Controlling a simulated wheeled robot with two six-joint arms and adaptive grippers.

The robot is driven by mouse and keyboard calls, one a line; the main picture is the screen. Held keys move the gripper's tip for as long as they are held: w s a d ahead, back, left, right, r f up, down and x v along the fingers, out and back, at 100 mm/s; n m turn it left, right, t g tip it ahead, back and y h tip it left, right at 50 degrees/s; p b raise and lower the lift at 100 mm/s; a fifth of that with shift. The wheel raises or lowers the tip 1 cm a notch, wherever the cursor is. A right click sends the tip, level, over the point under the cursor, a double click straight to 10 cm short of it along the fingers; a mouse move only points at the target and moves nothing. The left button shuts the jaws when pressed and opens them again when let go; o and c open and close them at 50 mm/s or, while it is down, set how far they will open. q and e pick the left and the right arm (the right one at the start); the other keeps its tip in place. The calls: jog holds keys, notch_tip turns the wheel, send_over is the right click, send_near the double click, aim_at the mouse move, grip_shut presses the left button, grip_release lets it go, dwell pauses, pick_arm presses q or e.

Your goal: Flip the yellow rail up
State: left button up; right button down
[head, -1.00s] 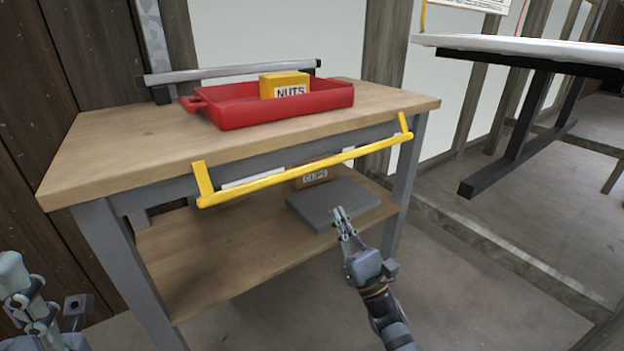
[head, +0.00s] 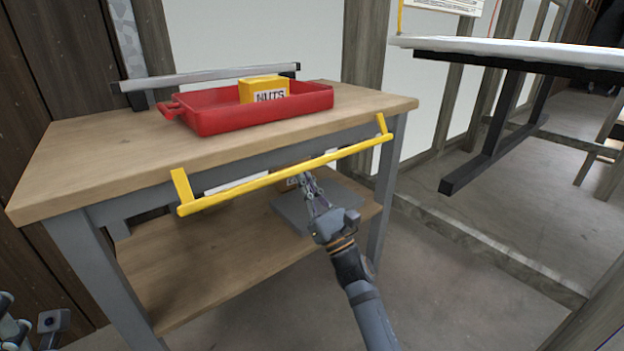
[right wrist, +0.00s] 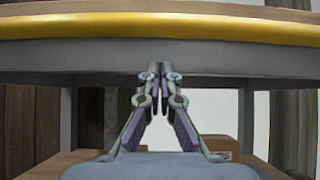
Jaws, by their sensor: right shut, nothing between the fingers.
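The yellow rail (head: 250,185) hangs by two short end arms just below the front edge of the wooden cart top (head: 110,160). In the right wrist view the rail (right wrist: 160,26) runs across the top of the picture, above my fingertips. My right gripper (head: 307,180) is shut and empty, its tips just under the middle of the rail; I cannot tell whether they touch it. The right gripper also shows in the wrist view (right wrist: 160,70), pointing under the cart top. Part of my left gripper (head: 18,325) shows at the lower left corner; its jaws are cut off.
A red tray (head: 215,122) with a yellow NUTS box (head: 262,90) stands on the cart top, a grey bar (head: 210,76) behind it. A grey slab (head: 290,212) and a cardboard box (right wrist: 213,148) are on the lower shelf. A white-topped table (head: 530,52) stands at right.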

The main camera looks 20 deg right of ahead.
aim_at(312, 164)
jog(key=shift+s+d+r, duration=0.25)
jog(key=shift+s+r, duration=0.05)
jog(key=shift+s, duration=0.25)
jog(key=shift+s+d+r, duration=0.2)
jog(key=shift+s+r, duration=0.1)
jog(key=shift+s, duration=0.25)
jog(key=shift+s+r+p, duration=0.15)
jog(key=shift+p, duration=0.7)
jog(key=shift+g+p, duration=0.3)
jog(key=shift+s+p, duration=0.1)
jog(key=shift+p, duration=0.3)
jog(key=shift+r+p, duration=0.1)
jog(key=shift+p, duration=0.2)
jog(key=shift+d, duration=0.1)
